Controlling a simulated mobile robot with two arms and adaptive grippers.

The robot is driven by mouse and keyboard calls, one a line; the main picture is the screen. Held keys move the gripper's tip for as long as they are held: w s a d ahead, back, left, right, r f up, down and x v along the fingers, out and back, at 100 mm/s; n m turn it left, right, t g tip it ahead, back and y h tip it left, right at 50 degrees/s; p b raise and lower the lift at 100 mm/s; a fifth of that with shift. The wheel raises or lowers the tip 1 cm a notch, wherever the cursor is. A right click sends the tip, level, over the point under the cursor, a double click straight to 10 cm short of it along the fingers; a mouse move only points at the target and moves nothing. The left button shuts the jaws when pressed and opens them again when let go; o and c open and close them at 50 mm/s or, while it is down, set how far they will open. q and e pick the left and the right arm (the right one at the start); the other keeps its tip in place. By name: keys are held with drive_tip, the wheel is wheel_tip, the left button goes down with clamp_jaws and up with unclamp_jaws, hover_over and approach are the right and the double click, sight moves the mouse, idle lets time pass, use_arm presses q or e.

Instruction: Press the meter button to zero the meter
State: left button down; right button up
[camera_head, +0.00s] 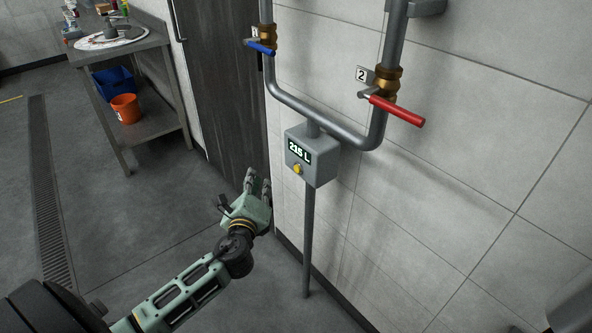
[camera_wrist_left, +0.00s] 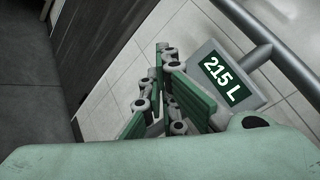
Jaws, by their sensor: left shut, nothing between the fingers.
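The meter (camera_head: 312,155) is a grey box on the pipework with a display reading 215 L. Its yellow button (camera_head: 297,169) sits below the display. In the left wrist view the meter (camera_wrist_left: 248,80) shows its display, and the button is hidden from sight. My left gripper (camera_head: 258,178) is shut and empty, to the left of the meter and a little lower, apart from it in the head view. Its fingers also show in the left wrist view (camera_wrist_left: 168,90), left of the display. My right gripper is not in view.
A blue-handled valve (camera_head: 262,47) and a red-handled valve (camera_head: 398,108) are on the pipes above the meter. A grey post (camera_head: 308,240) stands under it. A steel table (camera_head: 140,50) with a blue bin and an orange bucket (camera_head: 126,108) stands at the back left.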

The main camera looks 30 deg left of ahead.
sight(297, 169)
use_arm(q)
drive_tip(key=w+d, duration=0.3)
drive_tip(key=w, duration=0.4)
drive_tip(key=shift+b, duration=0.4)
drive_tip(key=shift+s, duration=0.1)
idle(1.0)
drive_tip(key=shift+w+d, duration=0.15)
drive_tip(key=shift+w, duration=0.25)
drive_tip(key=shift+w+d, duration=0.2)
drive_tip(key=shift+w, duration=0.3)
idle(0.6)
drive_tip(key=shift+s, duration=0.1)
drive_tip(key=shift+s+a, duration=0.4)
drive_tip(key=shift+s, duration=0.4)
